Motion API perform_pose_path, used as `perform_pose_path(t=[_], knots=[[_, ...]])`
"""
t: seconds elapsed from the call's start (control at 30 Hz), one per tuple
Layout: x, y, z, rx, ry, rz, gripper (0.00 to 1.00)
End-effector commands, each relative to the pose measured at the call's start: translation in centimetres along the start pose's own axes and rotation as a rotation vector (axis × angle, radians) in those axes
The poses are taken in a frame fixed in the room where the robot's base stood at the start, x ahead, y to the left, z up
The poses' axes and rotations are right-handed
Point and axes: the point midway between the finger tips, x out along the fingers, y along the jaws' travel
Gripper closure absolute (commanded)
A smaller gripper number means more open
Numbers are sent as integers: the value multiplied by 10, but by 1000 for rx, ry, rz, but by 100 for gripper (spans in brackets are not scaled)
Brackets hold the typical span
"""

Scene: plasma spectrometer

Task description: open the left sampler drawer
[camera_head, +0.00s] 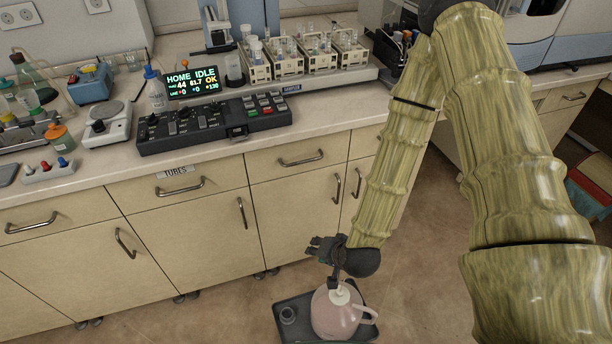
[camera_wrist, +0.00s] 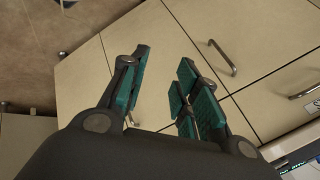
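A row of beige drawers runs under the bench top, all shut. The far-left drawer has a bar handle (camera_head: 31,223). The drawer with the TUBES label (camera_head: 175,172) has its handle (camera_head: 180,187) below the label. The drawer to its right has a handle (camera_head: 301,159). No label names a sampler drawer, so I cannot tell which is meant. My gripper (camera_head: 326,247) hangs low in front of the cupboards, apart from all handles. In the wrist view my gripper (camera_wrist: 164,60) is open and empty, with beige fronts and a handle (camera_wrist: 222,57) beyond.
A pinkish jug (camera_head: 336,314) stands in a dark floor tray (camera_head: 293,337), under my gripper in the picture. Cupboard doors with upright handles (camera_head: 125,243) fill the space below the drawers. A control panel (camera_head: 215,122) and tube racks (camera_head: 302,62) stand on the bench.

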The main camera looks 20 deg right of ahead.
Motion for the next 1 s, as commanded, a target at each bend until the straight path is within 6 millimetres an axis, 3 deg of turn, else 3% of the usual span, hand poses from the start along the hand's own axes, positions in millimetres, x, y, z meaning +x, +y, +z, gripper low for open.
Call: perform_pose_path(t=[0.03, 0.2, 0.5, 0.77, 1.0], knots=[[16, -6, -11, 59, 44, -46, 69], [28, -43, -60, 265, 177, -213, 69], [17, -90, -140, 578, 345, -503, 69], [3, -105, -169, 684, 393, -613, 69], [17, -115, -182, 688, 396, -619, 69]])
